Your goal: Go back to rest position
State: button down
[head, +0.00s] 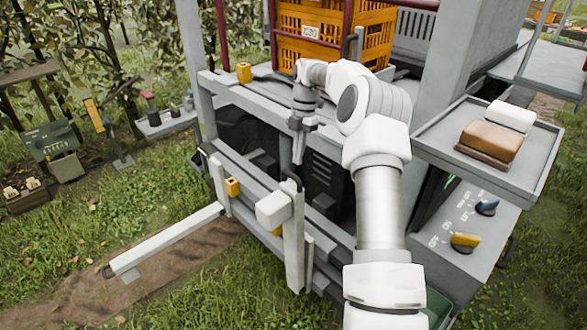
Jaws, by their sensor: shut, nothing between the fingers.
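My white arm rises from the bottom of the head view and bends left over the front of the grey machine frame (243,107). My gripper (298,158) hangs from its end, pointing down, with the fingers together and nothing visible between them. It is in front of the frame's dark lower opening, below the grey deck. It appears clear of the frame, though the exact gap cannot be told from this one view. No pear shows in or near the gripper.
An orange crate (290,50) stands on the deck behind my arm. A grey side tray (540,160) at the right holds a brown block (490,141) and a white one (511,115). A grey bar (165,240) juts left over the path. Trees and grass lie at the left.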

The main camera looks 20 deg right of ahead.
jog(key=shift+w+d+r, duration=0.2)
jog(key=shift+d+r, duration=0.3)
jog(key=shift+r, duration=0.1)
jog(key=shift+w+d+r, duration=0.2)
jog(key=shift+d+r, duration=0.3)
jog(key=shift+r, duration=0.05)
jog(key=s+a+r+m+t+h+b, duration=0.1)
jog(key=s+a+r+m+t+h, duration=0.2)
jog(key=s+a+r+m, duration=0.95)
jog(key=s+a+m+t, duration=0.2)
jog(key=s+m, duration=0.3)
jog(key=s, duration=0.7)
jog(key=s+a+f+m+t+y+b, duration=0.1)
jog(key=s+a+m, duration=0.3)
jog(key=s, duration=0.7)
jog(key=shift+s+a+f+m+t, duration=0.3)
jog(key=shift+m+t, duration=0.2)
jog(key=shift+m, duration=0.45)
